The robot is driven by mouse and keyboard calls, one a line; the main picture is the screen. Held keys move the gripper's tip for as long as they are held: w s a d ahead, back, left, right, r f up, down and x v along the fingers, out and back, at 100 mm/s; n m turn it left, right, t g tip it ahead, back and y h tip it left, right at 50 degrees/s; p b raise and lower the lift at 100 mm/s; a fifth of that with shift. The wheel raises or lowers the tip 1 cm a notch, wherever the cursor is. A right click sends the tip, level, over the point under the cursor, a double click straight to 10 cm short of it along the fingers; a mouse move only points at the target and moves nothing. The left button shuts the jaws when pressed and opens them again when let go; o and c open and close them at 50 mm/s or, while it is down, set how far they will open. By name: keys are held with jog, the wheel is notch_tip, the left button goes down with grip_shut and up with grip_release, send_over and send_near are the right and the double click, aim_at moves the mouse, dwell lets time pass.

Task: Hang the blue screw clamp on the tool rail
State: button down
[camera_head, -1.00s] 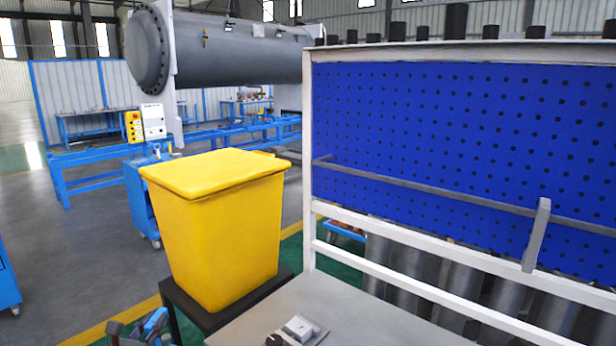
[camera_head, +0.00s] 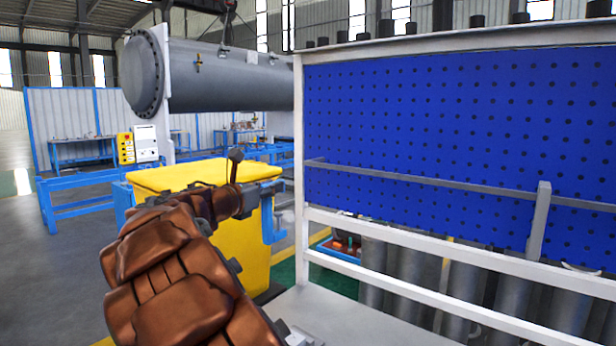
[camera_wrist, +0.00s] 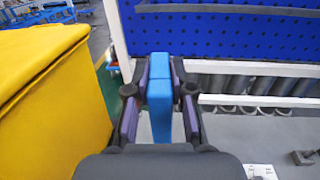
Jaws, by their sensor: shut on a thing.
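The blue screw clamp (camera_wrist: 160,105) is between the two dark fingers of my gripper (camera_wrist: 160,75) in the wrist view, and the gripper is shut on it. In the head view, part of the blue clamp (camera_head: 269,218) shows beyond my copper-coloured arm, in front of the yellow bin's right side. My arm hides much of the gripper there. The tool rail (camera_head: 420,180) is a grey bar running across the blue pegboard (camera_head: 430,120), with a grey upright piece (camera_head: 540,222) at the right. The clamp is left of the rail and apart from it.
The yellow bin (camera_wrist: 45,100) stands close on the left of my gripper. A white frame (camera_head: 300,130) holds the pegboard, with its left post near the clamp. A grey bench top (camera_head: 335,315) lies below. Grey cylinders (camera_head: 410,280) stand behind the frame.

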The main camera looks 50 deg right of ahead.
aim_at(344, 167)
jog(key=s+d+r+m+g+b, duration=0.1)
jog(key=s+d+r+g, duration=0.1)
jog(key=s+d+r, duration=0.5)
jog(key=d+b, duration=0.1)
jog(key=d, duration=0.3)
jog(key=d+f+b, duration=0.1)
jog(key=d, duration=0.4)
jog(key=d+b, duration=0.1)
jog(key=d, duration=0.4)
jog(key=shift+f, duration=0.2)
jog(key=shift+f+b, duration=0.3)
jog(key=shift+f, duration=0.2)
dwell(0.7)
jog(key=c, duration=0.9)
grip_release()
jog(key=shift+f, duration=0.1)
